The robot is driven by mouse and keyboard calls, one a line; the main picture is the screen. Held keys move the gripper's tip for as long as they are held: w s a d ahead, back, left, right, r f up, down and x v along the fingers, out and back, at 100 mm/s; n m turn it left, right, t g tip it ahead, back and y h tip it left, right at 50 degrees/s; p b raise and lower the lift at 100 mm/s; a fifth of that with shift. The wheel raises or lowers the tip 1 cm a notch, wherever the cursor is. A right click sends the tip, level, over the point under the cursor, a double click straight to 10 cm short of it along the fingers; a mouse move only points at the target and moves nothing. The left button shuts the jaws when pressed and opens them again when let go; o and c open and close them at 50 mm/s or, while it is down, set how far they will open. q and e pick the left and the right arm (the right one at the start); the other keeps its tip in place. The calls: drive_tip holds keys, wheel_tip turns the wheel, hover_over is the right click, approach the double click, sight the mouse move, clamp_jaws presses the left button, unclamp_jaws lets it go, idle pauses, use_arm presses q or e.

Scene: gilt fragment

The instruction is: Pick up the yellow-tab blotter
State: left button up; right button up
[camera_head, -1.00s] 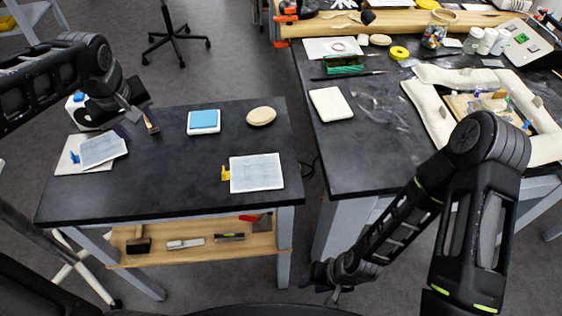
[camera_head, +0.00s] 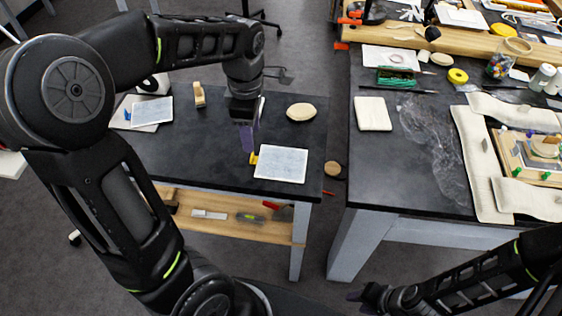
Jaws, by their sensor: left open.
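The yellow-tab blotter (camera_head: 281,165) is a pale sheet lying flat near the front edge of the dark left table. Its yellow tab (camera_head: 253,158) sticks out at the left side. My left gripper (camera_head: 248,147) is open, pointing down just above and behind the tab. Its fingers overlap the tab's surroundings in the picture, and I cannot tell whether they touch it. Nothing shows between them. My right gripper (camera_head: 362,298) hangs low at the bottom of the view, away from the tables; its jaws are too small and dark to read.
Another blotter with a blue tab (camera_head: 152,109) lies at the left. A wooden block (camera_head: 199,95) and an oval tan pad (camera_head: 301,112) stand farther back. A gap separates this table from the cluttered right table (camera_head: 400,190).

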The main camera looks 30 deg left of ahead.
sight(278, 160)
use_arm(q)
drive_tip(key=shift+f, duration=1.05)
drive_tip(key=shift+a+f+p, duration=0.15)
drive_tip(key=shift+f+p, duration=0.4)
drive_tip(key=shift+f, duration=2.1)
drive_tip(key=shift+c, duration=0.2)
clamp_jaws()
